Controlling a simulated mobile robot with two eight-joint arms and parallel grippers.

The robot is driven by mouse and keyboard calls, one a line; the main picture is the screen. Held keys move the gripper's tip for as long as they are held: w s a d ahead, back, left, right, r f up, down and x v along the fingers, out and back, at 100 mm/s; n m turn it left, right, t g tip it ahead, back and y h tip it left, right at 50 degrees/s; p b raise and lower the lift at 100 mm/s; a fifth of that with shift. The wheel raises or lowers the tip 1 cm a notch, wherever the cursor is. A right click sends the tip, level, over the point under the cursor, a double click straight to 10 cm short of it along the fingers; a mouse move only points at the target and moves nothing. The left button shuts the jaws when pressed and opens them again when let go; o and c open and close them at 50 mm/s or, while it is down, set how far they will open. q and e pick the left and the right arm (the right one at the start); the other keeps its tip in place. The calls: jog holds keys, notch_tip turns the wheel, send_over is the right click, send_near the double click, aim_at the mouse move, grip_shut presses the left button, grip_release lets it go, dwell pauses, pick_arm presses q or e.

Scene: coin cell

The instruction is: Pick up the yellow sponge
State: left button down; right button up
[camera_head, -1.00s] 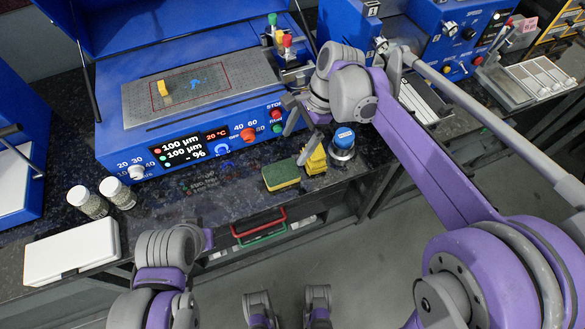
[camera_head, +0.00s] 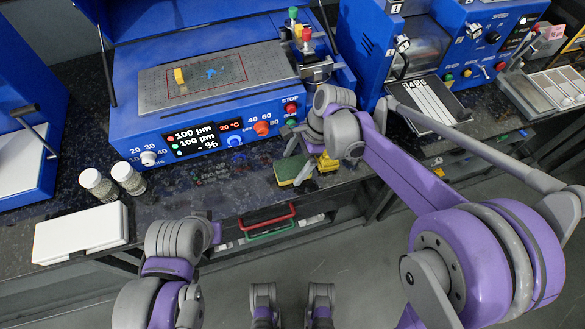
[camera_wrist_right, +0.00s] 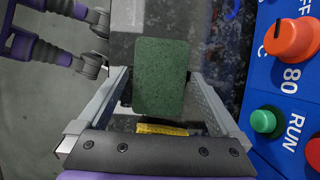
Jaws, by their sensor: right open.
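The sponge (camera_head: 288,170) lies at the front edge of the dark counter, green face up, with a yellow lower layer. In the right wrist view its green face (camera_wrist_right: 160,75) fills the space between the fingers. My right gripper (camera_head: 299,158) is open over it, one finger on each side; the wrist view shows the same gripper (camera_wrist_right: 159,78). I cannot tell whether the fingers touch the sponge. In the head view the gripper hides part of it. My left arm shows at lower left, but its fingers are not visible.
A yellow object (camera_head: 327,162) sits just right of the sponge; a yellow strip (camera_wrist_right: 160,129) shows below it in the wrist view. The blue machine (camera_head: 200,125) with knobs stands close behind. Two jars (camera_head: 128,178) and a white box (camera_head: 80,234) are at left.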

aim_at(295, 166)
jog(key=shift+f, duration=0.2)
dwell(0.6)
jog(key=c, duration=1.2)
jog(key=shift+o, duration=0.2)
jog(key=shift+r, duration=0.55)
notch_tip(295, 166, up, 10)
jog(key=p, duration=0.1)
jog(key=shift+f, duration=0.25)
jog(key=o, duration=0.6)
jog(key=c, duration=0.4)
jog(key=shift+f, duration=0.1)
jog(key=shift+c, duration=0.4)
